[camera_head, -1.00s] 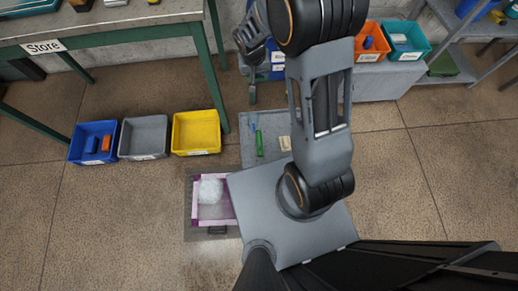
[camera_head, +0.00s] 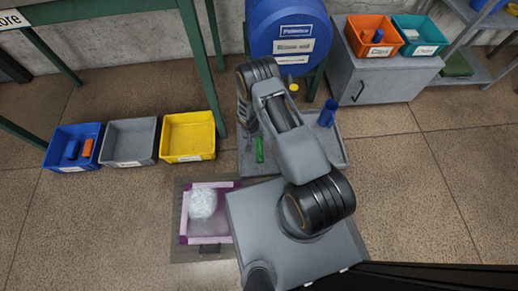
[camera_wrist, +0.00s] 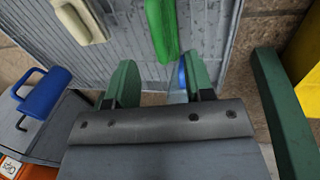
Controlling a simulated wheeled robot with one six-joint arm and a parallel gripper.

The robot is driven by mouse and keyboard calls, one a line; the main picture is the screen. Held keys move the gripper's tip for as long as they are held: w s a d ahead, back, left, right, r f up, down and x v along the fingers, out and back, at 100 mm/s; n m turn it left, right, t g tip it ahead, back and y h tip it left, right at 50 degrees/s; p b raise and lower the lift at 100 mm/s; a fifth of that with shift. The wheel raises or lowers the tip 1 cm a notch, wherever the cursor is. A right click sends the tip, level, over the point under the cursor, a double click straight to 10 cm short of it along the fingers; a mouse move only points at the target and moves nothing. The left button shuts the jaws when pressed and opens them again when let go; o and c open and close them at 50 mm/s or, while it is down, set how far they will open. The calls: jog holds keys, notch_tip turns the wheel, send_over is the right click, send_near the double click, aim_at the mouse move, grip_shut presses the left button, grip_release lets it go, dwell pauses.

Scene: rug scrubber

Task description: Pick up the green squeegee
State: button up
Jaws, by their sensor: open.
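The green squeegee (camera_head: 260,150) lies on a grey tray (camera_head: 337,150) on the floor, partly hidden by my arm in the head view. In the wrist view a long green piece of the squeegee (camera_wrist: 162,28) shows at the top, just beyond the fingertips and roughly in line with the gap between them. My gripper (camera_wrist: 160,78) has its two green fingers apart with nothing held between them. The head view hides my gripper behind my arm.
A cream item (camera_wrist: 78,20) lies on the tray. A green table leg (camera_wrist: 283,115) stands close to my gripper. The yellow bin (camera_head: 188,137), blue drum (camera_head: 290,30) and grey cabinet (camera_head: 385,75) are nearby.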

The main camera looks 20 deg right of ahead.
aim_at(259, 143)
jog(key=shift+s+d+f+b, duration=0.1)
jog(key=shift+d+f+b, duration=0.4)
jog(key=shift+f, duration=0.85)
jog(key=shift+w+d+f+b, duration=0.15)
jog(key=shift+f+b, duration=0.6)
jog(key=shift+f, duration=0.6)
jog(key=shift+s+d+f+b, duration=0.15)
jog(key=shift+d+f+b, duration=0.35)
jog(key=shift+f, duration=0.85)
jog(key=shift+a+r, duration=0.1)
jog(key=shift+a, duration=0.05)
grip_shut()
